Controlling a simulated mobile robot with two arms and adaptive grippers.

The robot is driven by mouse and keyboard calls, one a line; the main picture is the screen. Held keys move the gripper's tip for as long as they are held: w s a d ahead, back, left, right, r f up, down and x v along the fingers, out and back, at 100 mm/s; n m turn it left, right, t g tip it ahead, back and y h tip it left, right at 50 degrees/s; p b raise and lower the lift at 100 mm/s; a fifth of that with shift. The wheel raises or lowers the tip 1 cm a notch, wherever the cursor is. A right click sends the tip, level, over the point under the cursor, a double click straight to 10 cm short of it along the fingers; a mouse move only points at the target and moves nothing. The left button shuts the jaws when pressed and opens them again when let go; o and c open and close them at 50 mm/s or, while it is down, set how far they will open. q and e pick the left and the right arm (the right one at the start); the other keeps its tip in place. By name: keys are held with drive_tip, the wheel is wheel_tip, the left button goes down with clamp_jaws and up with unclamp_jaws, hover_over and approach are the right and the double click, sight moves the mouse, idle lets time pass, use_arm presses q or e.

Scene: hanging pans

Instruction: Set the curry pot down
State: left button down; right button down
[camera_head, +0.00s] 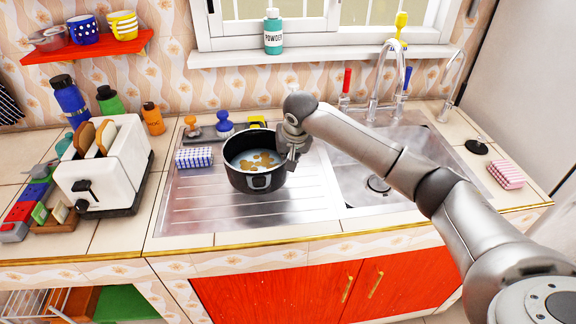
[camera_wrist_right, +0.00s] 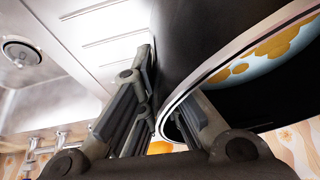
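The curry pot (camera_head: 256,174) is black with a light rim and holds pale liquid with brown-orange chunks. It is upright over the ribbed draining board (camera_head: 200,207), left of the sink. Whether its base touches the board is hard to tell. My right gripper (camera_head: 291,157) is at the pot's right side. In the right wrist view, my right gripper's fingers (camera_wrist_right: 172,95) straddle the pot's wall (camera_wrist_right: 185,45), one outside and one inside the rim, and appear closed on it. The pot's base is out of that view. My left gripper is not in view.
A blue-checked sponge (camera_head: 194,157) lies left of the pot, with small brushes (camera_head: 224,124) behind it. A white toaster (camera_head: 104,165) stands farther left. The sink basin (camera_head: 385,185) and tap (camera_head: 390,75) are on the right. The board's front left is clear.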

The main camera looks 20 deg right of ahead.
drive_tip(key=shift+w+f, duration=0.15)
drive_tip(key=shift+w, duration=0.2)
drive_tip(key=shift+f+p, duration=0.55)
drive_tip(key=shift+f, duration=1)
drive_tip(key=c, duration=2.1)
unclamp_jaws()
drive_tip(key=shift+f, duration=0.25)
drive_tip(key=o, duration=0.5)
drive_tip(key=shift+s, duration=0.15)
drive_tip(key=shift+c, duration=0.2)
drive_tip(key=shift+r, duration=0.1)
drive_tip(key=b+v, duration=0.1)
drive_tip(key=v, duration=1.1)
